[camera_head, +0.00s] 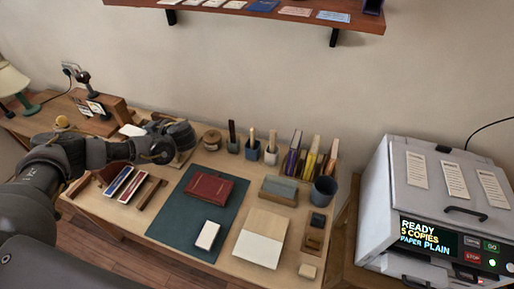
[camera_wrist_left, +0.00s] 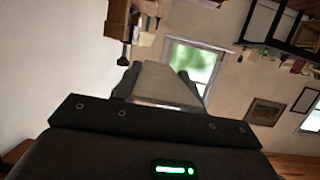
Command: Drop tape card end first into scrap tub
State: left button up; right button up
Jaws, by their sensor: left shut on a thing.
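My left gripper (camera_head: 146,129) is over the left back part of the desk, pointing left in the head view. It is shut on a flat whitish piece (camera_head: 132,130), which looks like the tape card. In the left wrist view, the pale piece (camera_wrist_left: 165,84) sits between the dark fingers. I cannot tell which end of it is the card end. A dark, round, open tub (camera_head: 324,191), apparently the scrap tub, stands upright at the desk's right edge, well apart from the gripper. Its inside is hardly visible. My right gripper is not in view.
A green mat (camera_head: 180,225) holds a red book (camera_head: 210,187) and a white block (camera_head: 207,235). Several upright books (camera_head: 312,160) and small pots (camera_head: 252,150) stand along the back. A grey copier (camera_head: 430,200) stands at the right. A shelf (camera_head: 290,12) hangs above.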

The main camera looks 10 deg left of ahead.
pick_arm(q)
jog(key=w+d+r+m+t+h+b, duration=0.15)
jog(key=w+d+m+t, duration=0.3)
jog(key=d, duration=0.95)
jog(key=s+d+r+m+t+h+b, duration=0.1)
jog(key=d+r+m+h, duration=0.3)
jog(key=d, duration=0.7)
jog(key=s+d+r+m+t+h+b, duration=0.1)
jog(key=d+r+m+t+h, duration=0.3)
jog(key=d, duration=0.7)
jog(key=s+d+r+m+t+h+b, duration=0.2)
jog(key=d+r+m+t+h+b, duration=0.1)
jog(key=d, duration=0.8)
notch_tip(320, 180, up, 2)
jog(key=shift+m+h+b, duration=0.3)
jog(key=shift+m+h, duration=0.25)
jog(key=shift+h, duration=0.4)
